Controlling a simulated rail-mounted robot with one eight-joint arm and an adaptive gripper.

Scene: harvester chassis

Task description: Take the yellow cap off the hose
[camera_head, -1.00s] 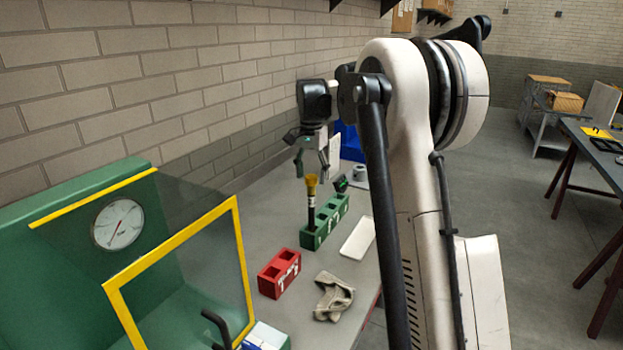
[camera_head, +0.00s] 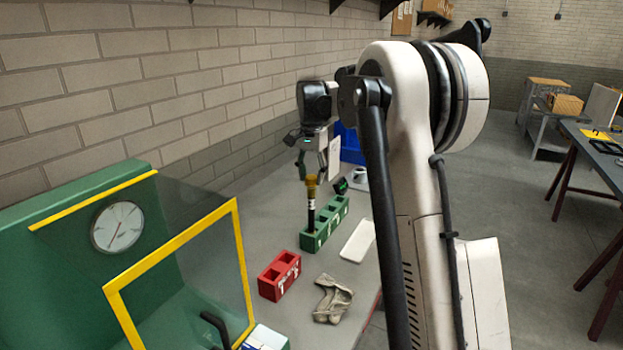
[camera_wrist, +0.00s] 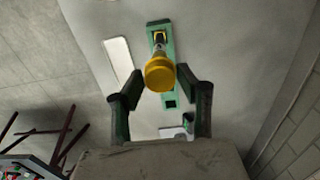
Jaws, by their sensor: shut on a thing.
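The yellow cap (camera_head: 311,182) sits on the upper end of the black hose (camera_head: 311,212). The hose stands upright in a hole of the green block (camera_head: 337,217) on the bench. My gripper (camera_head: 312,172) points down from above with its fingers around the cap. In the wrist view the round yellow cap (camera_wrist: 159,75) lies between the two fingertips, and my gripper (camera_wrist: 161,74) is shut on it. Below the cap the wrist view shows a short stretch of hose and the green block (camera_wrist: 168,46).
A red block (camera_head: 279,276), grey gloves (camera_head: 333,299) and a white tray (camera_head: 357,241) lie on the grey bench. A green cabinet with a gauge (camera_head: 117,227) and a yellow-framed clear panel (camera_head: 240,262) stands at left. The brick wall runs close behind my gripper.

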